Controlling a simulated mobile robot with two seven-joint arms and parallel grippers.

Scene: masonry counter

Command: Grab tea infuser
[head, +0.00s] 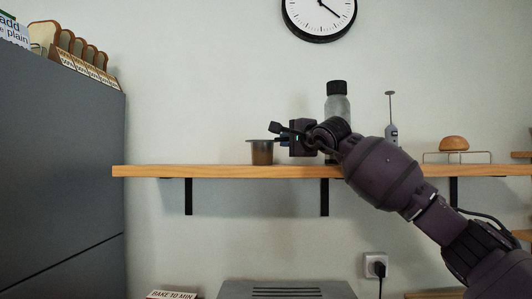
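A small cup-shaped vessel (262,153) with a wide rim and a brownish body stands upright on the wooden shelf; it looks like the tea infuser. My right gripper (277,133) reaches in from the right, just above the shelf, with its fingers beside the right edge of the vessel's rim. The fingers are small and dark here, so I cannot tell how far apart they are or whether they touch the rim. My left gripper is not in view.
The shelf (150,171) also holds a dark-capped bottle (338,107) behind my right arm, a frother-like tool (391,125) and a bun (453,143) on a wire rack. The shelf left of the vessel is clear. A tall grey cabinet (55,170) stands at left.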

